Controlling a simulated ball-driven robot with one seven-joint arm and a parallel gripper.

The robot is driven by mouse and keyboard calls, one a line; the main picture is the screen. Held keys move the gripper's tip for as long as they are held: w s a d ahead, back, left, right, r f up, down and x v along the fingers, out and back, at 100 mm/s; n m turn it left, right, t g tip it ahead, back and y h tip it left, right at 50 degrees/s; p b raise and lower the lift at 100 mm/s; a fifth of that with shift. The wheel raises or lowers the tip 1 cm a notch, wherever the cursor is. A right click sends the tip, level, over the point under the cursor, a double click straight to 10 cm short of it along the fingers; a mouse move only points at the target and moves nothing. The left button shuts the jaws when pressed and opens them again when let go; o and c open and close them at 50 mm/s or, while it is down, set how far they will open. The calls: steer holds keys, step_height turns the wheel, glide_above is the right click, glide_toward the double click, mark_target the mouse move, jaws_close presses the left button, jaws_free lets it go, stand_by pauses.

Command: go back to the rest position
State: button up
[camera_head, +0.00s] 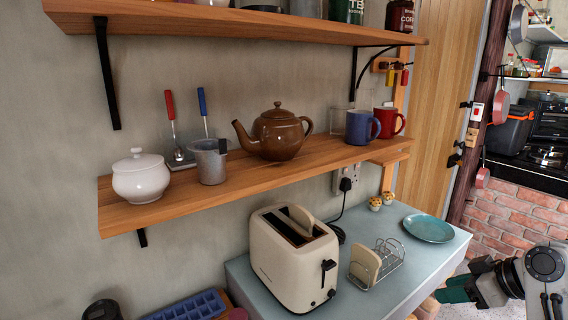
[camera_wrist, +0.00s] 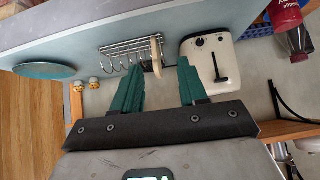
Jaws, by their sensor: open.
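My gripper (camera_head: 456,289) is at the right edge of the head view, beside the right end of the blue-grey counter. In the wrist view my gripper (camera_wrist: 160,67) shows two teal fingers spread apart with nothing between them. The fingers point toward the counter with the wire toast rack (camera_head: 376,264) and the cream toaster (camera_head: 282,262). One slice of bread (camera_head: 364,266) stands in the rack, and another slice (camera_head: 299,219) sticks up from a toaster slot. The rack (camera_wrist: 124,52) and toaster (camera_wrist: 203,55) also show in the wrist view, apart from the fingers.
A teal plate (camera_head: 429,228) and two small shakers (camera_head: 381,201) are on the counter. The wooden shelf (camera_head: 245,185) above holds a white sugar bowl, metal jug, brown teapot and two mugs. A blue tray (camera_head: 190,306) lies left of the toaster. A bottle (camera_wrist: 290,25) shows in the wrist view.

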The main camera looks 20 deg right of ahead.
steer(key=s+a+f+m+g, duration=0.1)
steer(key=s+a+f+g, duration=0.1)
steer(key=s+a+f, duration=0.4)
steer(key=s+a+f+m+g, duration=0.1)
steer(key=s+a+f+m, duration=0.15)
steer(key=a+f, duration=0.65)
steer(key=s+a+f+g+h, duration=0.1)
steer(key=s+f, duration=0.3)
steer(key=s, duration=0.5)
steer(key=s+a+f+g+h, duration=0.2)
steer(key=s+f+g, duration=0.1)
steer(key=s, duration=0.6)
steer(key=shift+s+f+m, duration=0.35)
steer(key=shift+f+m, duration=0.1)
steer(key=shift+f, duration=0.35)
